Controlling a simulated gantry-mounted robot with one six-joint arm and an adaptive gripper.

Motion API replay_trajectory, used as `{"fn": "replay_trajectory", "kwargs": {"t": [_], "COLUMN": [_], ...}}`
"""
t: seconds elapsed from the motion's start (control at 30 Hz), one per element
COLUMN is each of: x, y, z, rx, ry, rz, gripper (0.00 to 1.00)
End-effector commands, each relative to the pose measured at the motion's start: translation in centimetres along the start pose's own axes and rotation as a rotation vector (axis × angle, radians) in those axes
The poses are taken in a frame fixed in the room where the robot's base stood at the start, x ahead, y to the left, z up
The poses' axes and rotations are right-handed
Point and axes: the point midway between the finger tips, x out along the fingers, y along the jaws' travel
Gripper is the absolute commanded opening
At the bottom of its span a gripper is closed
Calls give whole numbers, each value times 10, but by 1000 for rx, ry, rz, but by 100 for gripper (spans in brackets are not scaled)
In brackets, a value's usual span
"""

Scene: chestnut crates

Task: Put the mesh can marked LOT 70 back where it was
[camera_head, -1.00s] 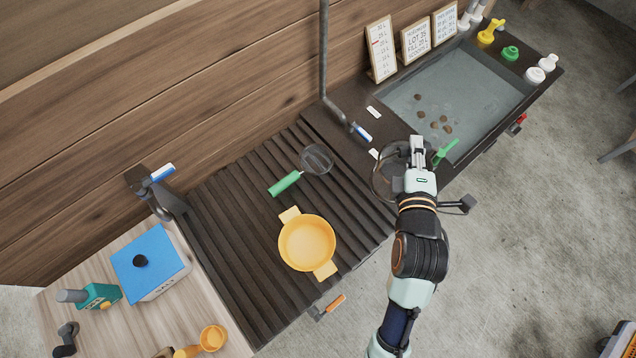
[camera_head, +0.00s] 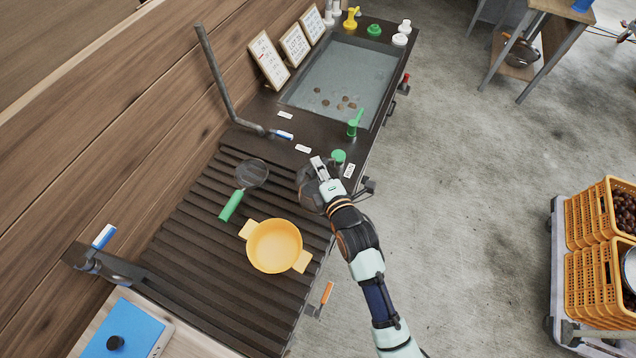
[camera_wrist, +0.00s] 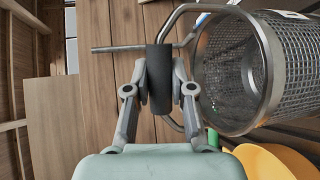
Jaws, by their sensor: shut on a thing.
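My gripper (camera_head: 321,168) is shut on the black handle grip (camera_wrist: 161,80) of a wire-mesh can (camera_wrist: 295,65). In the wrist view the can lies sideways at the right, with its metal-rimmed round end towards the gripper. A white label (camera_wrist: 293,14) shows at its upper edge, but its lettering cannot be read. In the head view the can (camera_head: 306,190) is small, dark and partly hidden by my gripper. It appears over the right end of the dark ribbed drainboard (camera_head: 185,228), near the counter's front side.
A yellow two-handled pot (camera_head: 273,246) and a green-handled strainer (camera_head: 252,174) rest on the drainboard. A water basin (camera_head: 345,75) holds several brown nuts. White tags (camera_head: 303,148) and a green knob (camera_head: 338,156) are beside my gripper. Orange crates (camera_head: 590,285) stand at the right.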

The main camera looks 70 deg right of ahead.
Motion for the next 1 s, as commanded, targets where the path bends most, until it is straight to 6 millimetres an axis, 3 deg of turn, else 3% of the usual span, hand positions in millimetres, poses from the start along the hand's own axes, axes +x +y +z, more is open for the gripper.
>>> {"fn": "replay_trajectory", "kwargs": {"t": [0.1,0.27,0.5,0.9,0.93,1.0], "x": [3,4,12,13,12,12], "y": [-16,-20,-58,-64,-63,-62], "z": [-1,-2,-5,-5,-5,-5], "rx": [1,1,0,0,0,1], "ry": [0,0,0,0,0,0], "rz": [1,2,1,3,1,1], "gripper": [0,0,0,0,28,40]}}
